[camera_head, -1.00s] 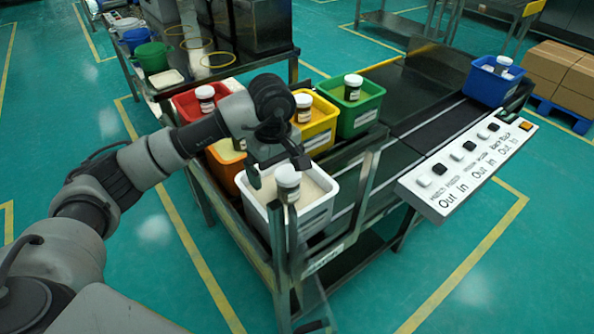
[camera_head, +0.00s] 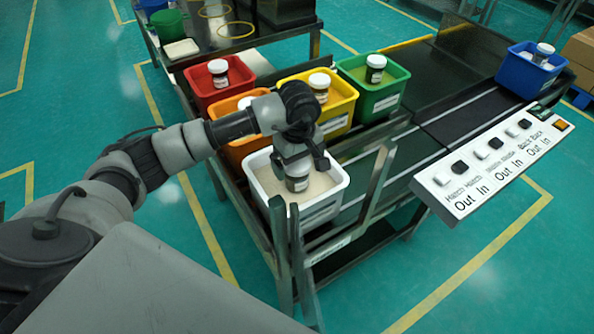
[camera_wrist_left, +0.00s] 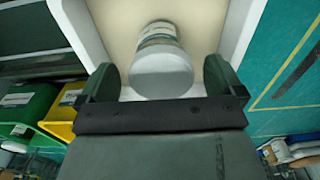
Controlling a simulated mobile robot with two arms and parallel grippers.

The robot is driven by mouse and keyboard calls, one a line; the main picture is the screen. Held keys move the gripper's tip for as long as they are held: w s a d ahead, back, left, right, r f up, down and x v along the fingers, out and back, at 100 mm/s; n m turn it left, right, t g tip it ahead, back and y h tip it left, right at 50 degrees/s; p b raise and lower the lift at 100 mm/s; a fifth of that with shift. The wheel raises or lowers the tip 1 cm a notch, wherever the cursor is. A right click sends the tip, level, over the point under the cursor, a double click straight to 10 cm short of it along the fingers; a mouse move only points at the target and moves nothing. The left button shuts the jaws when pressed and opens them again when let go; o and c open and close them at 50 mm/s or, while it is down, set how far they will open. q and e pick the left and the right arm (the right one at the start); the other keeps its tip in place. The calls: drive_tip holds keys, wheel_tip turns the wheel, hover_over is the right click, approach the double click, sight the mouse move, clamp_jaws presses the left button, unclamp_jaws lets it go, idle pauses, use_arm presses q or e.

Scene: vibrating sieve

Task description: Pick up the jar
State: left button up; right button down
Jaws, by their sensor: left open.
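The jar (camera_head: 298,184) stands in the white bin (camera_head: 337,191), on pale granular material. Its upper part is hidden by my left gripper (camera_head: 302,167) in the head view. In the left wrist view the jar (camera_wrist_left: 158,38) has a pale lid facing the camera, between the two dark fingers of my left gripper (camera_wrist_left: 160,78). The fingers are open, with a gap on each side of the lid. I see no contact with the jar. My right gripper is not in view.
Red (camera_head: 211,95), orange (camera_head: 238,150), yellow (camera_head: 340,101) and green (camera_head: 377,98) bins stand close behind the white one. Jars show in the red, yellow and green bins. A blue bin (camera_head: 531,79) is farther right. A metal frame post (camera_head: 378,178) rises right of the white bin.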

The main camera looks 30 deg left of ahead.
use_arm(q)
drive_tip(key=shift+f, duration=1.45)
drive_tip(key=c, duration=1)
drive_tip(key=shift+r, duration=0.1)
drive_tip(key=shift+c, duration=0.2)
